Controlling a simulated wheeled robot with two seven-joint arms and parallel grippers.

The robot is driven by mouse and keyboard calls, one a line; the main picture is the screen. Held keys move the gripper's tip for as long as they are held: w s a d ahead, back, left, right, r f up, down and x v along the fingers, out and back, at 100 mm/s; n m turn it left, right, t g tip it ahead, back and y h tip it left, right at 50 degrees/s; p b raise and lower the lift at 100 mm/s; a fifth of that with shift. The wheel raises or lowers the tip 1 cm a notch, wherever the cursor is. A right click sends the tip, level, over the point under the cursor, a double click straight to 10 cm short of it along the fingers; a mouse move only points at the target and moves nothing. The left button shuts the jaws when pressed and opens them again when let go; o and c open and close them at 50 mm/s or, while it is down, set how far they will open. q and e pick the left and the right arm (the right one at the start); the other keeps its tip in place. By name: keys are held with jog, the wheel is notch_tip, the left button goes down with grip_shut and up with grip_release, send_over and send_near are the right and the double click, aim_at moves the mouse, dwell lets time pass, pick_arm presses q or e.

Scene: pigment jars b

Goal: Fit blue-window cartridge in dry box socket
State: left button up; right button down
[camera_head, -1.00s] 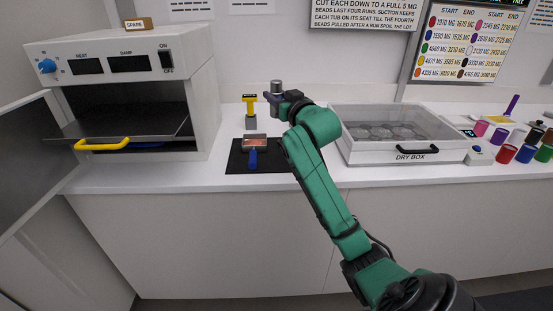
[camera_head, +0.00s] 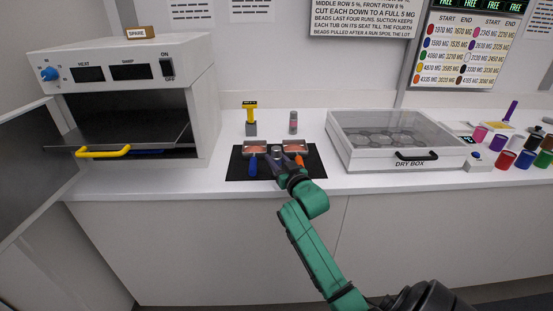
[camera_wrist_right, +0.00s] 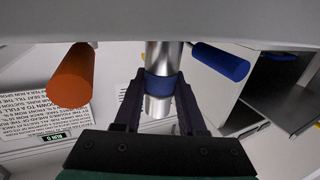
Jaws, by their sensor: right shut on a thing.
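My right gripper (camera_head: 277,162) is over the black mat (camera_head: 235,165), shut on a metal cylinder with a blue band, the blue-window cartridge (camera_head: 276,150). In the right wrist view the cartridge (camera_wrist_right: 158,107) stands between the two fingers (camera_wrist_right: 158,100), its blue band at finger height. The dry box (camera_head: 372,157) is at the right, a white case with a clear cover that looks closed and a black front handle. Round dark shapes show inside it; I cannot make out a socket. My left gripper is not in view.
Two pans with a blue handle (camera_head: 253,166) and an orange handle (camera_head: 299,161) lie on the mat, either side of the gripper. Behind stand a yellow-topped tool (camera_head: 250,118) and a pink-banded cylinder (camera_head: 293,122). An open oven (camera_head: 130,95) is left; colored jars (camera_head: 505,160) are right.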

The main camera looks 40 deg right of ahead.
jog(key=shift+c, duration=2.4)
grip_release()
jog(key=shift+f, duration=0.15)
jog(key=b+v, duration=0.3)
jog(key=v, duration=1.1)
jog(key=shift+s+d, duration=0.3)
jog(key=shift+s, duration=0.1)
jog(key=shift+f, duration=0.15)
